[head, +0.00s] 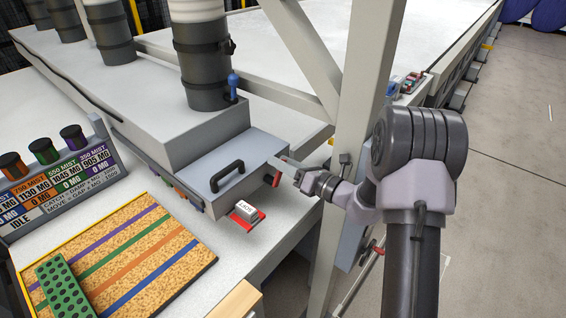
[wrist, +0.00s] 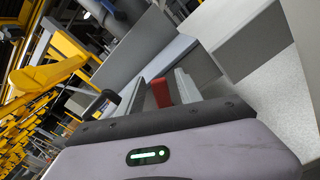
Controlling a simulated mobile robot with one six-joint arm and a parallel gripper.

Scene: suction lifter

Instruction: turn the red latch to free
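The red latch (head: 276,180) is on the right end of the grey box (head: 232,160) with the black handle, at the table's edge. In the wrist view the red latch (wrist: 161,94) stands between my two fingers, with a gap on either side. My gripper (head: 284,169) is at that end of the box, its fingers partly hiding the latch in the head view. In the wrist view my gripper (wrist: 160,90) is open around the latch and does not appear to press on it. The latch's lower part is hidden by the gripper body.
A red piece with a white lettered tag (head: 246,212) lies in front of the box. A grey frame post (head: 360,90) rises close beside my arm. A striped cork board (head: 150,250) lies at front left.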

